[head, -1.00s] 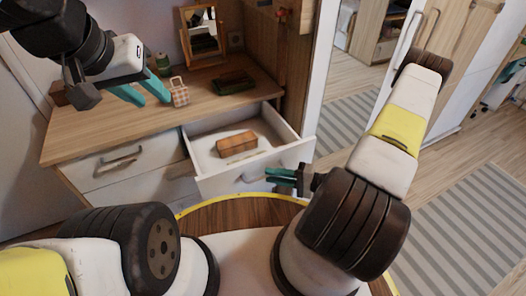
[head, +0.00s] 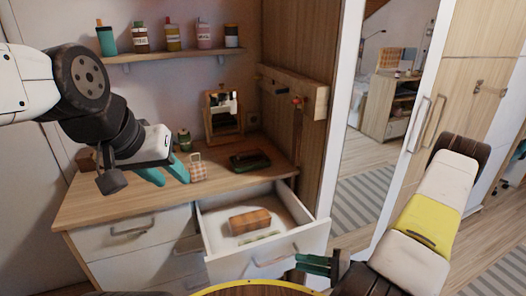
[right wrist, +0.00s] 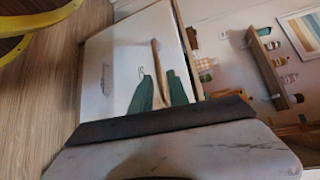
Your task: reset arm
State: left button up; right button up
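My left gripper (head: 166,172) is in the upper left of the head view, with teal fingers parted and nothing between them. It appears in front of the desk top, just left of a checkered bag (head: 198,170); whether it touches the bag is unclear. My right gripper (head: 314,264) is low in the head view, in front of the open drawer (head: 312,238) and right of its handle (head: 275,259). In the right wrist view its teal fingers (right wrist: 159,76) stand apart, with no object held between them.
A brown box (head: 250,221) lies in the open drawer. A dark green item (head: 249,160), a mirror (head: 222,116) and a small jar (head: 184,140) stand on the desk. A wall shelf (head: 172,56) holds several containers. Striped-rug floor lies beyond the doorway.

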jog(key=s+r+n+h, duration=0.2)
jog(key=r+h, duration=0.2)
jog(key=r, duration=0.8)
jog(key=s+a+r+n+h, duration=0.1)
jog(key=r+h, duration=0.3)
jog(key=r, duration=0.9)
jog(key=s+a+r+n+h, duration=0.1)
jog(key=s+r+n+h, duration=0.2)
jog(key=r, duration=0.9)
jog(key=shift+a+r+n+g+h, duration=0.2)
jog(key=shift+n+g+h, duration=0.1)
jog(key=shift+n+h, duration=0.35)
